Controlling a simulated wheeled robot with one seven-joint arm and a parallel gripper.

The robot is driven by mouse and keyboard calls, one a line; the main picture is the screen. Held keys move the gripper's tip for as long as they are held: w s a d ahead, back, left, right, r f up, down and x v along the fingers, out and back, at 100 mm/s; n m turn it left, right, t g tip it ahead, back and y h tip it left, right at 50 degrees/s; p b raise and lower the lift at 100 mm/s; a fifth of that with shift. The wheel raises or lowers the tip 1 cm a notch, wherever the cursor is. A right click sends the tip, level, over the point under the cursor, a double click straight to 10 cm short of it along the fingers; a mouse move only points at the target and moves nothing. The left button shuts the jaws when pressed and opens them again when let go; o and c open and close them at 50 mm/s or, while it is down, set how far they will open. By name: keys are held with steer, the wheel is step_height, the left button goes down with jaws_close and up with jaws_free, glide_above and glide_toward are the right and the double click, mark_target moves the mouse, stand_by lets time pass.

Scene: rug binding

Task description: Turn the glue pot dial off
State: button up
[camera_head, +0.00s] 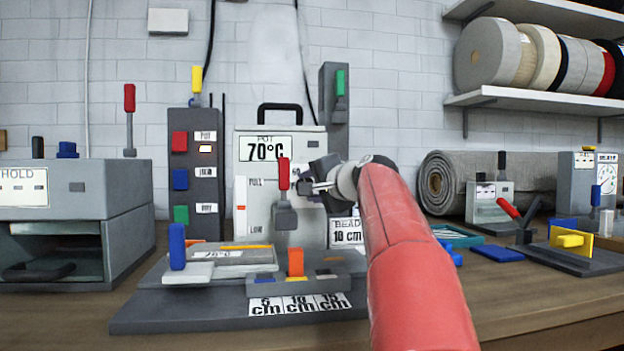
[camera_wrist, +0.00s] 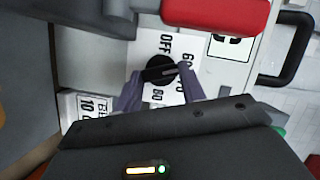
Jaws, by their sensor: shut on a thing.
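The glue pot (camera_head: 265,205) is a pale box with a black top handle and a display reading "POT 70°C" (camera_head: 264,149). In the wrist view its dial (camera_wrist: 160,70) is a round black knob with a raised bar, on a white plate printed with "OFF" (camera_wrist: 165,43), "60" and other partly covered marks. The bar lies nearly level in that view, with a light mark towards its right end, not in line with "OFF". My gripper (camera_wrist: 160,84) is shut on the dial, a finger at either side. In the head view my gripper (camera_head: 306,187) covers the dial.
A red-handled lever (camera_head: 283,174) stands just left of my gripper. A grey post with a green handle (camera_head: 340,85) rises behind it. A panel with red, blue and green buttons (camera_head: 193,175) stands left of the pot. A low grey fixture (camera_head: 230,310) fills the front.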

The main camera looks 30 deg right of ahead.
steer(key=shift+w+a+r+n+g+h+p, duration=0.1)
steer(key=shift+n+g+h+p, duration=0.4)
steer(key=shift+n+p, duration=0.5)
steer(key=shift+s+a+r+n+g+h+p, duration=0.1)
steer(key=shift+n+g+h+p, duration=0.45)
steer(key=shift+n, duration=0.7)
steer(key=shift+w+a+n+g+h+p, duration=0.1)
steer(key=shift+n+g+h+p, duration=0.3)
steer(key=shift+n+p, duration=0.6)
steer(key=shift+n, duration=0.25)
steer(key=o, duration=1)
